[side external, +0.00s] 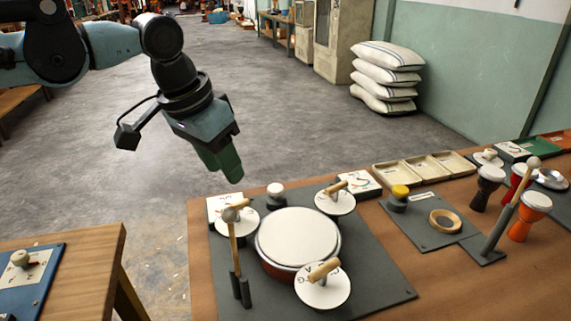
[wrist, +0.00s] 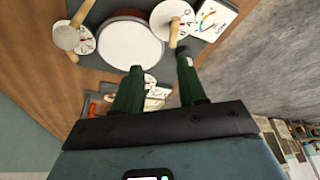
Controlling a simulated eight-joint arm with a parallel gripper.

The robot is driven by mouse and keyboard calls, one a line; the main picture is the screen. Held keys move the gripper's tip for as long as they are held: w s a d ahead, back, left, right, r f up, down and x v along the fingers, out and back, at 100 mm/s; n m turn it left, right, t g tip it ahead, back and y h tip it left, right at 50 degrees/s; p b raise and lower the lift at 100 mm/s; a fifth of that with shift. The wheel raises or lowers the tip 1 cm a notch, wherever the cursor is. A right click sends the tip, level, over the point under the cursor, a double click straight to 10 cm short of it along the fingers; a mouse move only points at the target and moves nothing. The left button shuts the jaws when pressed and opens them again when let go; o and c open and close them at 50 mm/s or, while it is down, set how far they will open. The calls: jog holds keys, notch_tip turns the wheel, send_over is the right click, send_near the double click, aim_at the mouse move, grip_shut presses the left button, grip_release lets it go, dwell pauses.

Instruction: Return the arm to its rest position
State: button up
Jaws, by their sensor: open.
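My gripper (side external: 228,163) hangs in the air above the floor, just past the far left edge of the wooden table (side external: 455,210). Its green fingers point down and to the right, and nothing is between them. In the wrist view my gripper (wrist: 158,75) shows two separated green fingers. A large drum with a white head (side external: 298,237) stands on a dark mat (side external: 372,275), apart from my gripper. The drum also shows in the wrist view (wrist: 130,45), beyond the fingertips.
White discs with wooden handles (side external: 335,200) surround the drum. A mallet (side external: 233,240) stands upright in a holder at the mat's left. Small goblet drums (side external: 487,185), a wooden ring (side external: 445,220) and cream trays (side external: 400,173) lie to the right. Open floor (side external: 270,100) lies behind.

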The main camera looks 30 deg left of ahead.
jog(key=s+a+f+n+t, duration=0.1)
jog(key=s+a+f+t, duration=0.1)
jog(key=a, duration=0.5)
jog(key=s+a+f+n+t+y, duration=0.1)
jog(key=s+a+f, duration=0.4)
jog(key=a+f, duration=0.1)
jog(key=shift+a+f+t, duration=0.3)
jog(key=shift+a+t, duration=0.1)
